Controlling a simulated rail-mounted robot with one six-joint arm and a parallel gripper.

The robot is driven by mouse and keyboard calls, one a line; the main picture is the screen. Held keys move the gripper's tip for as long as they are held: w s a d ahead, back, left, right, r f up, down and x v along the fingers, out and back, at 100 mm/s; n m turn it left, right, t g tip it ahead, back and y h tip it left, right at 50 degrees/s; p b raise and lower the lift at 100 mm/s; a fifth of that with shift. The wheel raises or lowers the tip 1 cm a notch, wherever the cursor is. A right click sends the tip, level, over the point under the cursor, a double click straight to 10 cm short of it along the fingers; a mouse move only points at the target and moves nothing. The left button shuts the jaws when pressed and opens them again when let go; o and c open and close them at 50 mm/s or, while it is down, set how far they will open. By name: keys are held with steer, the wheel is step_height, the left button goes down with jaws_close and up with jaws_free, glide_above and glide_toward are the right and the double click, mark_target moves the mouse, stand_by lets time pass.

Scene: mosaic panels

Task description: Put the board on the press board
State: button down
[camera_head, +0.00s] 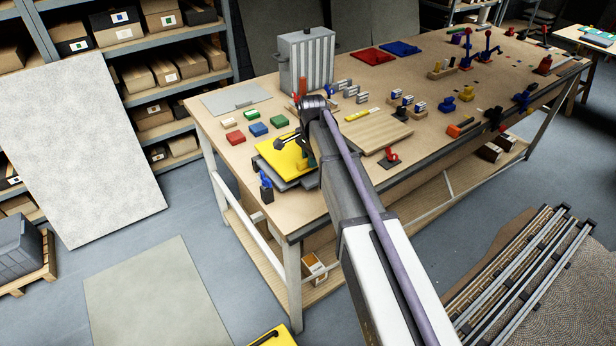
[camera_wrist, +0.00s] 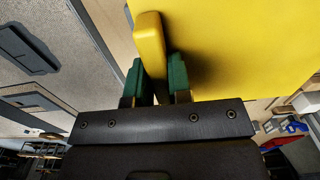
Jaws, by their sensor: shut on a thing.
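A flat yellow board (camera_head: 275,153) is at the near left part of the workbench, above a dark grey plate-like piece (camera_head: 301,183). My gripper (camera_head: 304,163) is at the board's right side, partly hidden by my arm. In the wrist view, the green fingers of my gripper (camera_wrist: 156,72) are shut on the upright yellow handle of the board (camera_wrist: 240,45). I cannot tell whether the board touches the grey piece below it. No press board can be identified for certain; a light grey plate with a small handle (camera_head: 230,99) lies farther back.
A blue-handled clamp (camera_head: 266,187) stands at the near edge. A wooden board (camera_head: 372,131) and a red clamp (camera_head: 390,157) are on the right. A ribbed metal box (camera_head: 306,62) stands at the back.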

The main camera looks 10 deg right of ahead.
steer(key=shift+d+f, duration=0.1)
steer(key=shift+f, duration=0.1)
step_height(320, 180, down, 4)
steer(key=b, duration=0.4)
steer(key=shift+r, duration=0.25)
steer(key=shift+r+p, duration=0.25)
steer(key=shift+p, duration=0.05)
steer(key=shift+f, duration=0.15)
steer(key=c, duration=1.5)
jaws_free()
steer(key=shift+f, duration=0.1)
steer(key=o, duration=0.4)
steer(key=shift+o, duration=0.2)
